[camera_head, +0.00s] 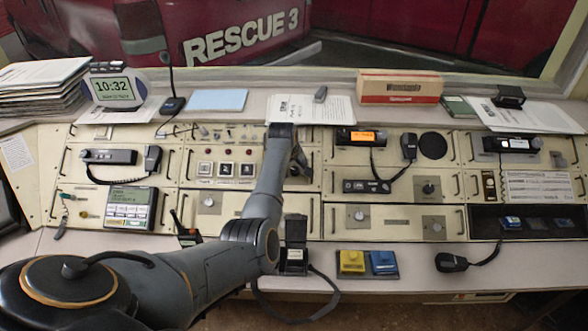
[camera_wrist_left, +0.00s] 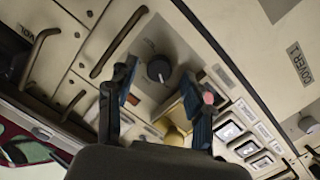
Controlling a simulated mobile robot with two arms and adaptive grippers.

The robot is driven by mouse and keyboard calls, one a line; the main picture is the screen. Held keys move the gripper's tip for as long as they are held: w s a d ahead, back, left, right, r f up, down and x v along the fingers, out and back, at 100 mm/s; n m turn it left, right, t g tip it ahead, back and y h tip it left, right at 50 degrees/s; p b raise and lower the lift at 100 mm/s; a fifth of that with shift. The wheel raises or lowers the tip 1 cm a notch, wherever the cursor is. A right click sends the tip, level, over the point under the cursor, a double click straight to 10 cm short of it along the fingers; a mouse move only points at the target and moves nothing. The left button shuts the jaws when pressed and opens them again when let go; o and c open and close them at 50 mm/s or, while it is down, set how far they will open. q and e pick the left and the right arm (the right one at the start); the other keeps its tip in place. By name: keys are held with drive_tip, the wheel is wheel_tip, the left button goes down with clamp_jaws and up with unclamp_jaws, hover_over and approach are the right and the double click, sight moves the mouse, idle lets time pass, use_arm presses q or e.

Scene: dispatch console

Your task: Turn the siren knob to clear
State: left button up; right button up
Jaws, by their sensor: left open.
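A round black knob (camera_wrist_left: 158,68) with a light mark sits on a grey plate in the cream console panel, in the left wrist view. I cannot read a siren or clear label on it. My left gripper (camera_wrist_left: 157,92) is open, its two dark fingers on either side of the view below the knob; nothing is between them in a grip. In the head view my left gripper (camera_head: 299,163) is over the middle upper panel, and it and the arm hide much of the panel there. I cannot tell whether a finger touches anything. My right gripper is not in view.
Square push buttons (camera_head: 225,169) lie left of my arm. Other knobs (camera_head: 428,188) sit on panels to the right. A corded handset (camera_head: 409,147), a radio (camera_head: 294,258) and yellow and blue blocks (camera_head: 352,262) are nearby. Drawer handles (camera_wrist_left: 108,52) stick out near the fingers.

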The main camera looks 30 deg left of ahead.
use_arm(q)
drive_tip(key=shift+w+f, duration=0.3)
drive_tip(key=shift+f, duration=0.3)
